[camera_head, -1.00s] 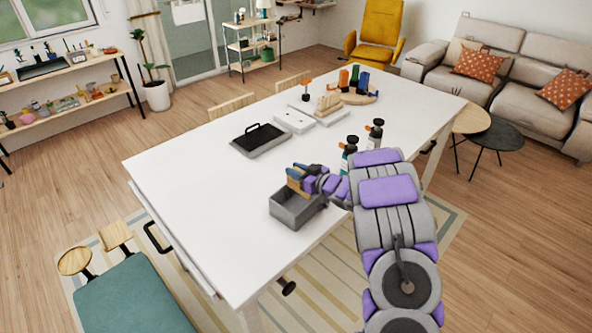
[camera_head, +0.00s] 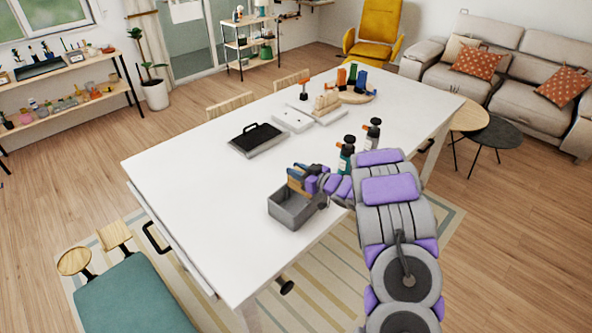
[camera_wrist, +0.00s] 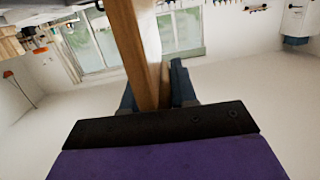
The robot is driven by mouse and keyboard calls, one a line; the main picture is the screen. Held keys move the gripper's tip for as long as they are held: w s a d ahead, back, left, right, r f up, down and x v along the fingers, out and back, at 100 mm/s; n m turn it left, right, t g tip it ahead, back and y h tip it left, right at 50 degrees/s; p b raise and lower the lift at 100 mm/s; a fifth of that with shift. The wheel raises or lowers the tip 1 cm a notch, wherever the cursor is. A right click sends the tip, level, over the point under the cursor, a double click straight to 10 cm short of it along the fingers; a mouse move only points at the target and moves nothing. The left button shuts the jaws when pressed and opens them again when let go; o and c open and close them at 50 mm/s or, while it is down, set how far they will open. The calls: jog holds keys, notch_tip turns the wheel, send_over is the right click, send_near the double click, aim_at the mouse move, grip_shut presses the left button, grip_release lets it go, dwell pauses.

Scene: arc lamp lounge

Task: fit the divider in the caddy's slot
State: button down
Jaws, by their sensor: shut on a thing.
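The caddy (camera_head: 290,211) is a grey open box near the front edge of the white table. My gripper (camera_head: 307,173) is over the caddy's far right side. It is shut on the divider (camera_head: 295,181), a tan wooden piece. In the wrist view the divider (camera_wrist: 133,45) rises between the dark blue fingers (camera_wrist: 158,95). In the head view the divider's lower part is close to the caddy's back rim. I cannot tell whether it is inside the slot, and the slot itself is not visible.
Two spray bottles (camera_head: 346,158) (camera_head: 373,134) stand just beyond my arm. A black-handled tray (camera_head: 257,140), a white box (camera_head: 292,121) and a round board with coloured items (camera_head: 356,95) lie farther back. The table's left part (camera_head: 190,185) is clear.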

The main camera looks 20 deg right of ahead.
aim_at(288, 181)
jog(key=shift+d, duration=0.3)
jog(key=shift+a, duration=0.1)
jog(key=shift+a, duration=0.25)
jog(key=shift+d+f, duration=0.25)
jog(key=shift+f, duration=0.25)
jog(key=shift+a+f+b, duration=0.1)
jog(key=shift+f+b, duration=0.7)
jog(key=shift+f, duration=2.2)
jog(key=c, duration=0.8)
grip_release()
jog(key=shift+s, duration=0.1)
jog(key=p+v, duration=0.1)
jog(key=v, duration=1.6)
jog(key=shift+d, duration=0.2)
